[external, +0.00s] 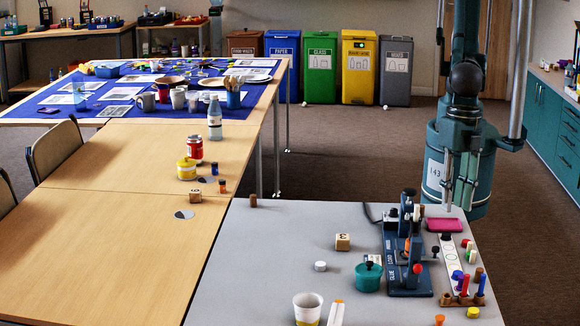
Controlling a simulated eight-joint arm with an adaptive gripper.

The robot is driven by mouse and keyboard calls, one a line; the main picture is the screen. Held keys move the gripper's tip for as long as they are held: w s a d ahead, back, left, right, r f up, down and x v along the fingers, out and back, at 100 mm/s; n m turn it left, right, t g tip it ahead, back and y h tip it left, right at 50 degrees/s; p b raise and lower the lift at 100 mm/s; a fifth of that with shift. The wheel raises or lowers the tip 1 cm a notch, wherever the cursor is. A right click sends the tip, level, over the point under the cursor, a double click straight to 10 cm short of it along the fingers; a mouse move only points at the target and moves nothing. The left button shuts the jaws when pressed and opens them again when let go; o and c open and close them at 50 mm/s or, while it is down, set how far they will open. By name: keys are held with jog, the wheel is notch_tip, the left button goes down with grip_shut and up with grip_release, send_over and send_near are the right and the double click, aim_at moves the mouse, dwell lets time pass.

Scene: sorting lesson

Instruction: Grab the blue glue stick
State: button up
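A slim blue stick (481,287) stands upright at the right of the grey table (262,262), in a small wooden rack (447,299). It looks like the blue glue stick, but it is too small to be sure. A similar red stick (464,285) stands just left of it. My gripper (459,202) seems to hang in front of my teal column, beyond the table's far right edge. It is well apart from the blue stick. Its fingers blend with the arm parts, so whether it is open is unclear.
A blue clamp device (408,276), a teal pot (368,278) and a pink box (446,225) stand near the sticks. A lettered cube (343,242) and a white cup (307,309) lie further left. The grey table's left part is mostly clear.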

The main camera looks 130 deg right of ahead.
aim_at(484, 275)
jog(key=a+f+n, duration=0.1)
jog(key=a+f, duration=0.2)
jog(key=a, duration=0.1)
jog(key=a+f+n, duration=0.1)
jog(key=a+f, duration=0.3)
jog(key=s+a+f+n+g, duration=0.1)
jog(key=a+f, duration=0.2)
jog(key=f, duration=0.1)
jog(key=shift+s+a+f+h, duration=0.1)
jog(key=shift+a+f+h, duration=0.2)
jog(key=shift+a, duration=0.1)
jog(key=shift+f, duration=1.25)
jog(key=shift+f+b, duration=0.6)
jog(key=shift+f, duration=2)
jog(key=c, duration=0.8)
